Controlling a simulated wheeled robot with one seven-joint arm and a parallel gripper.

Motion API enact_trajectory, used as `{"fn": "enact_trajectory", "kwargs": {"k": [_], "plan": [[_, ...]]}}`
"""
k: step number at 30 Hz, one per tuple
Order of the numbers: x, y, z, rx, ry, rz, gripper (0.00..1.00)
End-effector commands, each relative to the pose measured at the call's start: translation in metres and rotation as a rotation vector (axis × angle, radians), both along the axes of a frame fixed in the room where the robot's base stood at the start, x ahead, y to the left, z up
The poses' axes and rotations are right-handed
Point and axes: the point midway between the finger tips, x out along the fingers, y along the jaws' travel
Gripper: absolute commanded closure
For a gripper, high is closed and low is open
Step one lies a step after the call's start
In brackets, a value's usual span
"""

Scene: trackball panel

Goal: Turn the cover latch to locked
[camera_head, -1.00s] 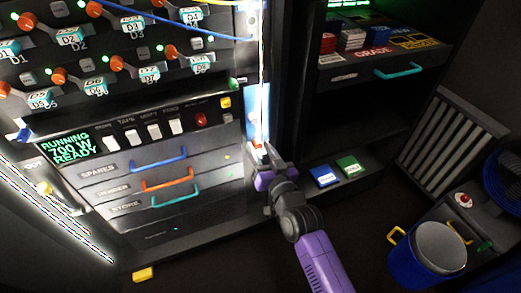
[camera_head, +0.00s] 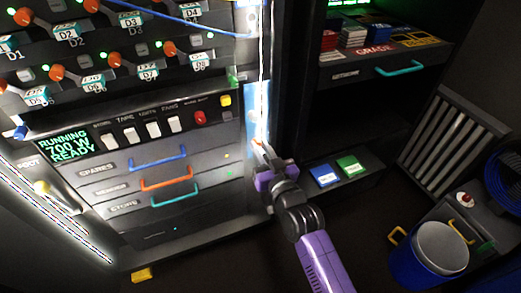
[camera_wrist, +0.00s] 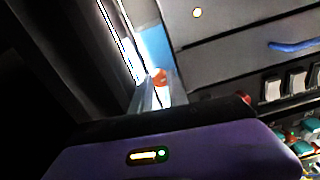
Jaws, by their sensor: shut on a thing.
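My purple gripper (camera_head: 262,150) is at the right edge of the panel rack, at the foot of a narrow pale-blue strip (camera_head: 251,105) beside a bright white light line. In the wrist view its fingers (camera_wrist: 157,97) are shut on a small orange-and-white piece, which I take for the cover latch (camera_wrist: 159,77). The blue strip also shows in the wrist view (camera_wrist: 155,45), just beyond the latch. The fingers hide most of the latch in the head view, and I cannot read its exact angle or any lock marking.
Left of my gripper are drawers with blue (camera_head: 158,164), orange (camera_head: 167,184) and teal handles, below a row of white switches (camera_head: 152,130). An open shelf unit with blue and green boxes (camera_head: 350,166) stands to the right. A blue bin (camera_head: 438,250) is at lower right.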

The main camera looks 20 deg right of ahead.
Motion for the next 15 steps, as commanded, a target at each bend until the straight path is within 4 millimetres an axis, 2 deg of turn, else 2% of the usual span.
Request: {"fn": "enact_trajectory", "kwargs": {"k": [15], "plan": [[-0.0002, 0.0003, -0.0028, -0.474, -0.021, 0.000, 1.00]]}}
